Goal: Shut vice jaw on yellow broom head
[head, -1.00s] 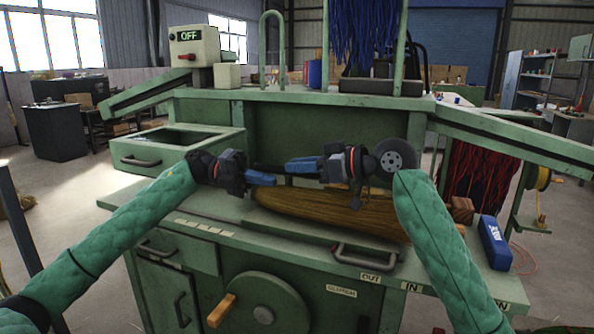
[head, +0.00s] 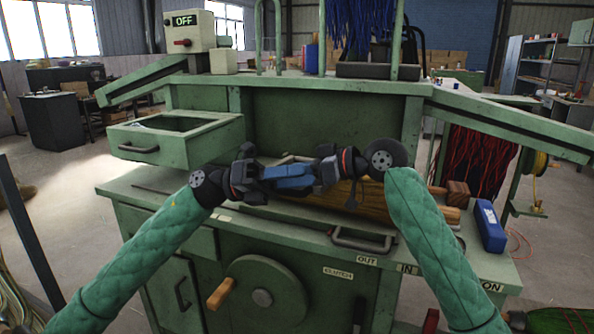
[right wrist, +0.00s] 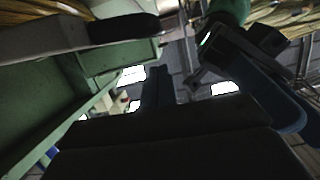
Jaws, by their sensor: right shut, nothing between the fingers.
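The yellow broom head (head: 376,201) lies lengthwise on the green bench top, with its left part hidden behind my grippers. Yellow bristles (right wrist: 290,22) also show at the top right of the right wrist view. My left gripper (head: 285,178) points right, in front of the broom head; its fingers overlap the other gripper, so I cannot tell whether they are open. My right gripper (head: 312,172) points left from beside the grey disc and is shut and empty. The two grippers are very close; I cannot tell whether they touch. I cannot make out the vice jaw.
A wooden block (head: 457,193) and a blue box (head: 490,227) sit at the bench's right end. An open drawer (head: 175,137) juts out at left. A metal handle (head: 362,239) and a crank wheel (head: 262,297) are on the front.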

